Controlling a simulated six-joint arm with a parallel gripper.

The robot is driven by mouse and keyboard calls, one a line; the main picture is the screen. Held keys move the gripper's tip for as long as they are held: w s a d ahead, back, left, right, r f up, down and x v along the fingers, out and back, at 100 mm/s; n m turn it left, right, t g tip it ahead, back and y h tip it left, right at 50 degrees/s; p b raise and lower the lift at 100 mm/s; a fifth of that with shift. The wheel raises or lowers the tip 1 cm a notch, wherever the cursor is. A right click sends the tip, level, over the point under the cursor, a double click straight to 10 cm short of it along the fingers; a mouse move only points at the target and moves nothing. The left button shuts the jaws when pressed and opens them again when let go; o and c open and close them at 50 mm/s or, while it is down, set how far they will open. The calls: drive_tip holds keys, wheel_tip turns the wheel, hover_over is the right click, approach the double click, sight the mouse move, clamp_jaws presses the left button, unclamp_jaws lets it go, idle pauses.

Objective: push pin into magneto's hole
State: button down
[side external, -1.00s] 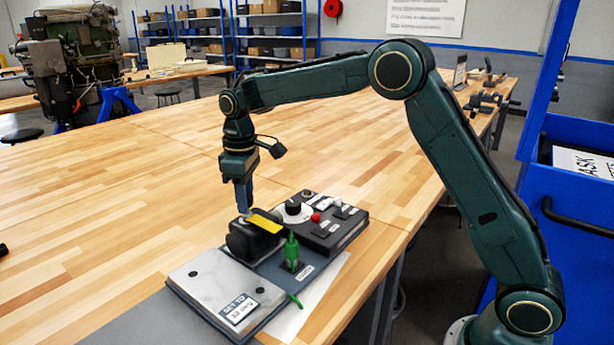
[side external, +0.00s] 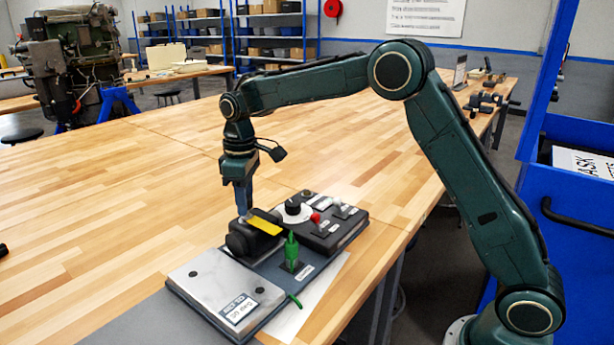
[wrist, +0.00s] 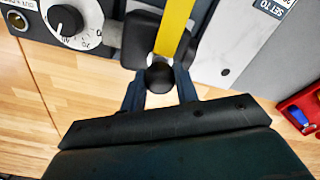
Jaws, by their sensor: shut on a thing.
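The magneto (side external: 255,236) is a black block with a yellow strip on top, standing on the bench unit. It also shows in the wrist view (wrist: 141,42), with the yellow strip running up the picture. My gripper (side external: 244,208) points down at the magneto's back left end. In the wrist view its two fingers (wrist: 160,80) are shut on a dark round-ended piece, which I take to be the pin (wrist: 159,77), right at the end of the yellow strip. The pin's lower part and the hole are hidden, so I cannot tell how deep it sits.
A control panel (side external: 325,232) with a dial and red switch lies beyond the magneto. A green plug (side external: 291,251) stands upright close by. A grey plate (side external: 205,277) is in front. A red tray (wrist: 303,112) shows in the wrist view.

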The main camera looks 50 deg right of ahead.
drive_tip(key=shift+s+f, duration=0.1)
drive_tip(key=shift+f, duration=0.5)
drive_tip(key=c, duration=1.1)
unclamp_jaws()
drive_tip(key=shift+o, duration=1.4)
drive_tip(key=shift+r, duration=0.2)
drive_tip(key=shift+r, duration=0.1)
drive_tip(key=shift+r, duration=3.45)
drive_tip(key=shift+r, duration=0.1)
